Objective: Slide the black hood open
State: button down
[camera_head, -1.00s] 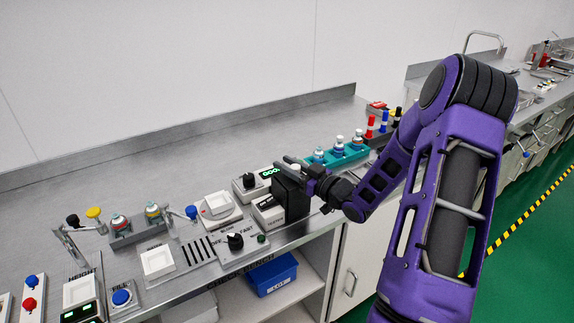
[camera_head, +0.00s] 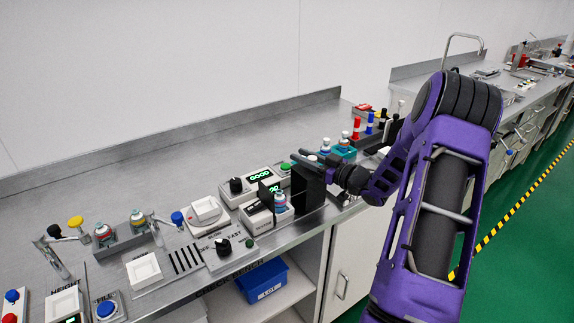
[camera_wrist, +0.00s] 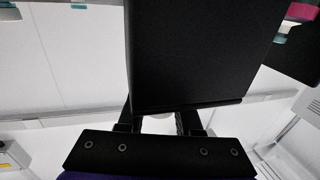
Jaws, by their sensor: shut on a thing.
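The black hood (camera_head: 308,188) is an upright dark box on the bench, to the right of a small white tester unit (camera_head: 257,217). A vial (camera_head: 280,202) with a blue-white cap stands uncovered at the tester, left of the hood. My gripper (camera_head: 306,157) is at the top of the hood, its fingers pointing left, shut on the hood's small pale knob. In the wrist view the hood (camera_wrist: 195,50) fills the upper middle, with part of a pale round piece between the fingers (camera_wrist: 160,122).
A unit with a green display reading GOOD (camera_head: 260,175) stands behind the tester. A teal rack (camera_head: 343,152) with bottles is close behind and right of the hood. A knob panel (camera_head: 222,247) lies to the left. The bench's front edge is close by.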

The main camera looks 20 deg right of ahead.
jog(key=shift+d, duration=0.35)
jog(key=shift+r, duration=0.1)
jog(key=c, duration=0.6)
grip_release()
jog(key=shift+d, duration=0.1)
jog(key=v, duration=1.7)
jog(key=shift+s, duration=0.15)
